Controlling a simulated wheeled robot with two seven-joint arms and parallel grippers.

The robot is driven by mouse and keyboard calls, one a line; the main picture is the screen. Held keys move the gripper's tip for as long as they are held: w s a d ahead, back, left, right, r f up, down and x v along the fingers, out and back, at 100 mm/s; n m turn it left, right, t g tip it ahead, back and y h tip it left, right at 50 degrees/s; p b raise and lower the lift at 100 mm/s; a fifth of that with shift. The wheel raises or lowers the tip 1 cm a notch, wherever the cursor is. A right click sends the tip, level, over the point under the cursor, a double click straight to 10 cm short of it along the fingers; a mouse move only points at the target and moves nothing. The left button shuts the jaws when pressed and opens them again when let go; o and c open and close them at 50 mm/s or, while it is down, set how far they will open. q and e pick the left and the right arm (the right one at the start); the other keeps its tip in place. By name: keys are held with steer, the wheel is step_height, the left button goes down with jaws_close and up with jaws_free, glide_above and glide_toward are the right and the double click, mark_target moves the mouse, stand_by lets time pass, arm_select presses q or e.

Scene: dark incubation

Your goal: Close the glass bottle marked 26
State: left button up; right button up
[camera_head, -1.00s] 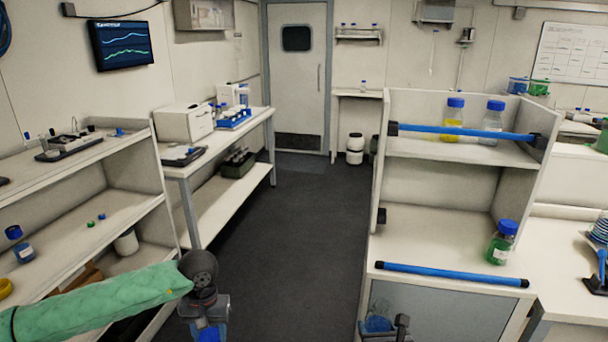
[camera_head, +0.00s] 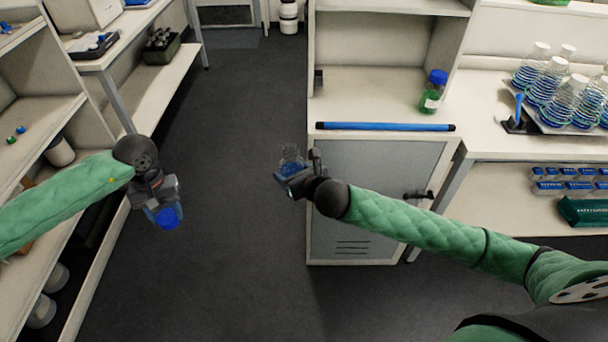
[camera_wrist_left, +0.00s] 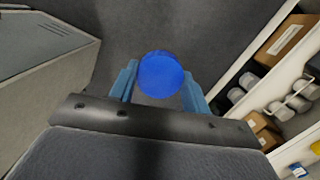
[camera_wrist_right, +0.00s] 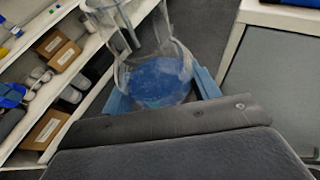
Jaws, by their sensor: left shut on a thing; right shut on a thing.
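My left gripper (camera_head: 163,207) is shut on a blue screw cap (camera_head: 168,217) and holds it in the air over the aisle. In the left wrist view the round cap (camera_wrist_left: 161,74) sits between the two blue fingers. My right gripper (camera_head: 287,174) is shut on a clear glass bottle (camera_head: 292,160) with blue contents, held in front of the low cabinet. In the right wrist view the bottle (camera_wrist_right: 158,75) has an open neck and blue at the bottom. No number can be read on it. Cap and bottle are well apart.
A green-filled bottle with a blue cap (camera_head: 433,92) stands on the cabinet top behind a blue rail (camera_head: 385,126). Flasks stand on a tray at the right. Left shelves (camera_head: 50,120) flank the aisle. The dark floor (camera_head: 230,260) between is clear.

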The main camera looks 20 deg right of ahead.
steer(key=w+a+r+n+g+y, duration=0.1)
steer(key=w+a+n+y, duration=0.3)
steer(key=a, duration=0.4)
steer(key=shift+w+g, duration=0.6)
arm_select(q)
steer(key=w+d+r+n, duration=0.1)
steer(key=w+d+r, duration=0.4)
steer(key=d+r, duration=0.4)
steer(key=w+d+r+n, duration=0.2)
steer(key=w+d+r, duration=0.3)
steer(key=d+r, duration=0.5)
steer(key=d, duration=0.7)
steer(key=shift+n, duration=0.3)
